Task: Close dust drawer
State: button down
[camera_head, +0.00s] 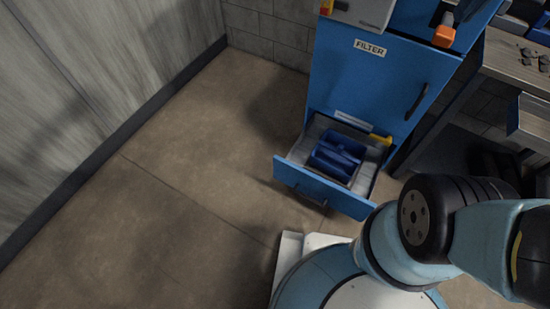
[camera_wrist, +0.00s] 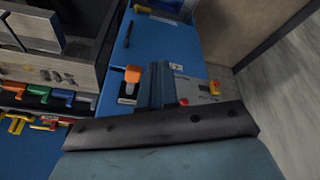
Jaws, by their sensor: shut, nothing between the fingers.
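The dust drawer (camera_head: 322,189) is at the bottom of a blue cabinet marked FILTER (camera_head: 370,80). It stands pulled out in the head view, with a dark blue divided insert (camera_head: 336,157) inside its grey interior. The drawer's handle lies on its blue front face. In the wrist view, the cabinet (camera_wrist: 165,42) appears upside down, with part of the drawer cut off at the top edge. My gripper (camera_wrist: 154,68) shows in the wrist view with its fingers together and empty, in front of the cabinet's upper part. It is outside the head view.
A workbench (camera_head: 515,65) with small dark pieces stands to the right of the cabinet. An orange-handled part (camera_head: 444,36) sits on the cabinet's upper front. My arm fills the lower right. The floor (camera_head: 185,185) to the left is clear up to the grey wall.

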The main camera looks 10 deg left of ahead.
jog(key=w+a+f+n+g+h, duration=0.2)
jog(key=w+a+f+n, duration=0.1)
jog(key=w+a+f, duration=0.5)
jog(key=w+a+f+n+g+h, duration=0.1)
jog(key=w+a+f+n+h, duration=0.2)
jog(key=w+a, duration=0.5)
jog(key=w+a+f+n+t+h, duration=0.1)
jog(key=w+a+f+n+h, duration=0.2)
jog(key=a+f, duration=0.7)
jog(key=w+a+f+n+t+h, duration=0.15)
jog(key=a+f+n, duration=0.4)
jog(key=f, duration=0.85)
jog(key=s+a+f+n+t+h, duration=0.1)
jog(key=s+a+f+n+t, duration=0.2)
jog(key=f, duration=0.5)
jog(key=s+a+f+n+t, duration=0.1)
jog(key=s+a+f, duration=0.3)
jog(key=f, duration=0.5)
jog(key=s+a+f+n+t+h, duration=0.1)
jog(key=a+f+n, duration=0.1)
jog(key=a+f, duration=0.45)
jog(key=n+t+y, duration=0.6)
jog(key=n+t, duration=0.3)
jog(key=n, duration=0.1)
send_near(277, 161)
jog(key=shift+g, duration=0.25)
jog(key=x, duration=0.6)
jog(key=shift+w, duration=0.4)
